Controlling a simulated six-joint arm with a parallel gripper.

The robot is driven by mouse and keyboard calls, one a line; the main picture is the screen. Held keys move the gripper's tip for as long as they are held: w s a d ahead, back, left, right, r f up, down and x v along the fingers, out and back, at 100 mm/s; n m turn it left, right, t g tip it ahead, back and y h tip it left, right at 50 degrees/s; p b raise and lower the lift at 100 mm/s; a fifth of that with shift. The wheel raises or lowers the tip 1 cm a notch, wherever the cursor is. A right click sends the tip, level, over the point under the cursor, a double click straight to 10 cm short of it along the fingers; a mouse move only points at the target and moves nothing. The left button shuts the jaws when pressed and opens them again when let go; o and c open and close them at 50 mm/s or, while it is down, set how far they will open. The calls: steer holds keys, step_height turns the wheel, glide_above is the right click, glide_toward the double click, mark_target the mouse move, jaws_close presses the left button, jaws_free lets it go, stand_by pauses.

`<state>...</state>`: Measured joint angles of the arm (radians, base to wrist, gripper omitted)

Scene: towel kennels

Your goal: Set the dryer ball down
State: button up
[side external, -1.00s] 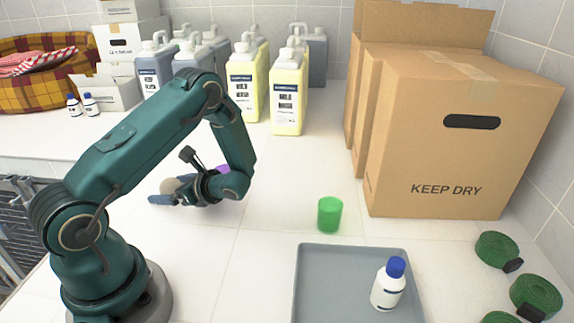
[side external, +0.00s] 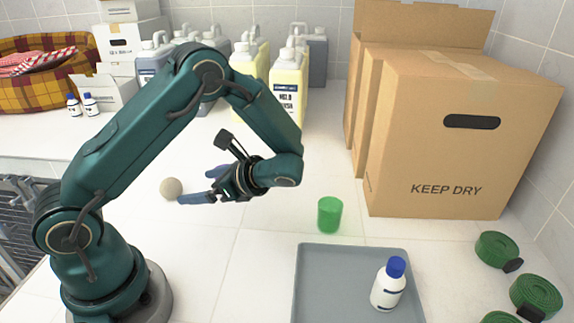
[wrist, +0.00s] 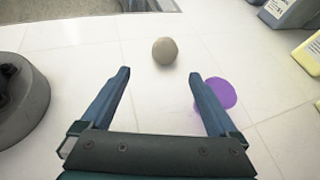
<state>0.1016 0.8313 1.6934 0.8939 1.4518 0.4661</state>
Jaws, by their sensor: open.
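The dryer ball (side external: 171,188) is a round beige ball resting on the white tiled counter, left of my gripper. In the wrist view the ball (wrist: 165,51) lies beyond the fingertips, apart from both. My gripper (side external: 208,186) is open and empty, low over the counter. Its two blue fingers (wrist: 160,74) are spread wide in the wrist view.
A purple round thing (wrist: 222,91) is partly behind the right finger in the wrist view. A green translucent cup (side external: 329,215) stands right of my arm, behind a grey tray (side external: 325,270) bearing a blue-capped bottle (side external: 388,287). Jugs (side external: 287,90) and cardboard boxes (side external: 455,150) stand behind.

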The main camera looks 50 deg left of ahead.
steer(key=s+d+r+n+t+h, duration=0.2)
steer(key=d+r+n+t+h, duration=0.3)
steer(key=d, duration=0.3)
steer(key=s+d+r+n+t+h, duration=0.3)
steer(key=d+r+n+t+h, duration=0.2)
steer(key=d+n+h, duration=0.1)
steer(key=shift+d+r+n+t+h, duration=0.3)
steer(key=shift+d+n+t, duration=0.1)
steer(key=shift+d+n, duration=0.55)
steer(key=shift+d, duration=0.1)
